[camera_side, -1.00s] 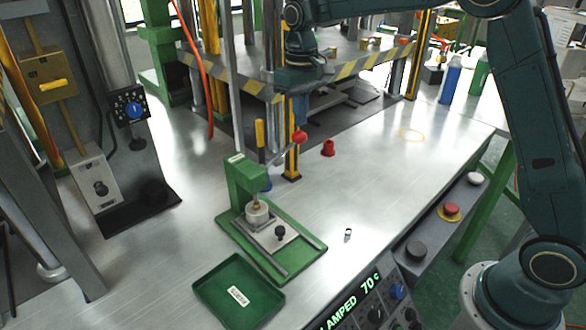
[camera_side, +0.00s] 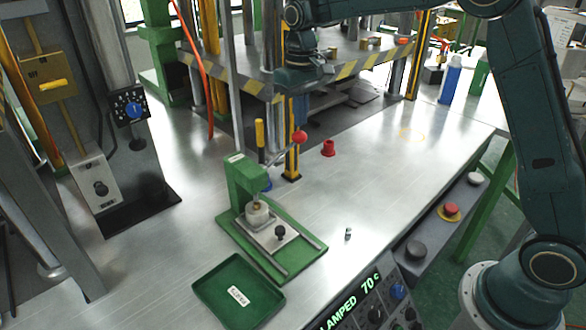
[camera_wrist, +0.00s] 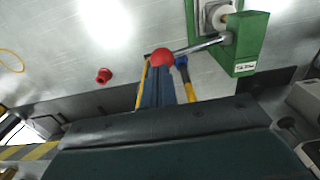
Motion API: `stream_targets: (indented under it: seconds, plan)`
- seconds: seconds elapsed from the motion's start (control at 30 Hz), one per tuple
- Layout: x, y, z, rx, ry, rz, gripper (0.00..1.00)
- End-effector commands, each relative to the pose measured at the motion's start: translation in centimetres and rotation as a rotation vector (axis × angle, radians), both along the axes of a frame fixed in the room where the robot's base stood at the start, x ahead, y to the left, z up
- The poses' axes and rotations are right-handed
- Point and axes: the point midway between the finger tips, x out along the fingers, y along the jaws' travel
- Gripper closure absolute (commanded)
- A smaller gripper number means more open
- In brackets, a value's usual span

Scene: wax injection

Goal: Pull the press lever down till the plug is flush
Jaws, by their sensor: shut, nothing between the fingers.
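The green press (camera_side: 245,182) stands on its green base plate. Its metal lever ends in a red ball knob (camera_side: 299,137), which is raised up and to the right. Under the press head is a pale round pot (camera_side: 257,214) with a small tan piece at its top; I cannot tell how far the plug stands out. My gripper (camera_side: 298,122) points down, its shut fingers just above or at the knob. In the wrist view the knob (camera_wrist: 163,57) sits at the tips of my fingers, and the lever runs right to the press (camera_wrist: 247,45). Contact is unclear.
A yellow-handled tool (camera_side: 259,134) stands close left of the knob. A red cup-shaped part (camera_side: 328,148) is to the right. The striped-edge platform (camera_side: 350,70) is behind; the right-hand bench is mostly clear.

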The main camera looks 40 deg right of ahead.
Motion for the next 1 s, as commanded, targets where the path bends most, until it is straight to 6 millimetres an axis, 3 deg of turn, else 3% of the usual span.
stream_targets:
  seconds: [1.0]
  plan:
    - [0.0,0.0,-2.4,0.000,0.001,0.000,1.00]
